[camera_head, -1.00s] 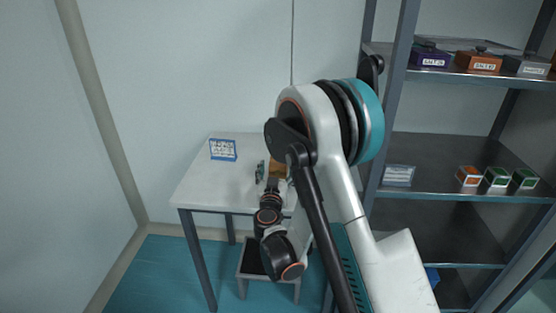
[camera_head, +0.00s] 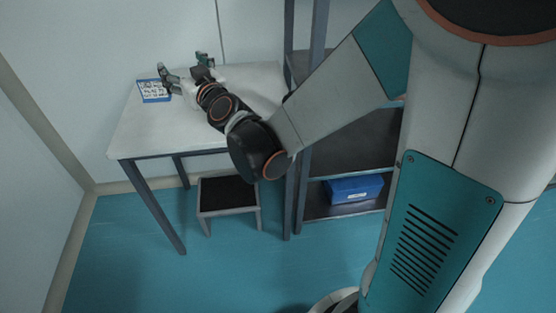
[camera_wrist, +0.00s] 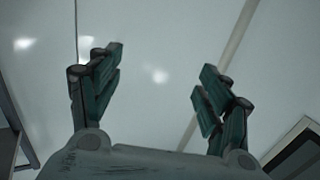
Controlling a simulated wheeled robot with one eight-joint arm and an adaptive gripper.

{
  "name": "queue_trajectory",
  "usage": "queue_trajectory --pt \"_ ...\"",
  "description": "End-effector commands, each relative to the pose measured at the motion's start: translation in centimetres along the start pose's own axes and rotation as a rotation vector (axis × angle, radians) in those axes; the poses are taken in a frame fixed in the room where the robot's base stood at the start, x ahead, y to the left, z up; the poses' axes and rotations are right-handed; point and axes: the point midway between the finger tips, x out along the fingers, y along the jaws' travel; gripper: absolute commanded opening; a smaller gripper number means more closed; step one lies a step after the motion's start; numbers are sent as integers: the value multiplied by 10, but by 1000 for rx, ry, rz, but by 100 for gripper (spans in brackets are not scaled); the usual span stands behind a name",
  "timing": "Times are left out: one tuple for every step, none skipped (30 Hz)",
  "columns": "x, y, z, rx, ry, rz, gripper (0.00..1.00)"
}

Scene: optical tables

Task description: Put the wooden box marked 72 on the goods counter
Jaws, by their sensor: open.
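No box marked 72 shows in either current view; my arm covers part of the white table, so I cannot tell whether it lies behind. The white table (camera_head: 140,130), possibly the goods counter, stands at the left by the wall. A blue-and-white sign (camera_head: 154,90) is at its back left, its lettering too small to read. My gripper (camera_head: 184,66) is over the table's back part, beside the sign, with fingers spread. In the wrist view my gripper (camera_wrist: 158,75) is open and empty, facing a pale surface.
A step stool (camera_head: 228,213) stands on the floor under the table's front edge. A grey shelf rack (camera_head: 291,190) stands right beside the table, with a blue bin (camera_head: 354,188) low on it. The teal floor (camera_head: 210,275) in front is clear.

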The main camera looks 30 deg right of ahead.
Motion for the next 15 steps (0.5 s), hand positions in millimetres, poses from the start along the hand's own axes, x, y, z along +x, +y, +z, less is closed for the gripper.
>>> queue_trajectory --pt "-12 -3 -6 -2 -30 -29 71" --pt "-19 -6 -8 -2 -51 -47 71" --pt "-28 -9 -9 -1 -80 -69 71" --pt "-36 -11 -10 0 -105 -83 71" --pt "-43 -12 -10 1 -131 -97 71" --pt "-54 -14 -8 1 -167 -112 71" --pt "-63 -15 -7 2 -195 -122 71" --pt "-71 -16 -5 3 -225 -130 71" --pt "-84 -16 -2 6 -267 -138 71" --pt "-93 -15 1 8 -298 -142 71" --pt "-103 -15 4 10 -331 -143 71" --pt "-117 -13 9 13 -375 -143 71" --pt "-128 -12 13 15 -410 -141 71" --pt "-139 -10 17 17 -444 -137 71" --pt "-154 -7 23 21 -491 -127 71"
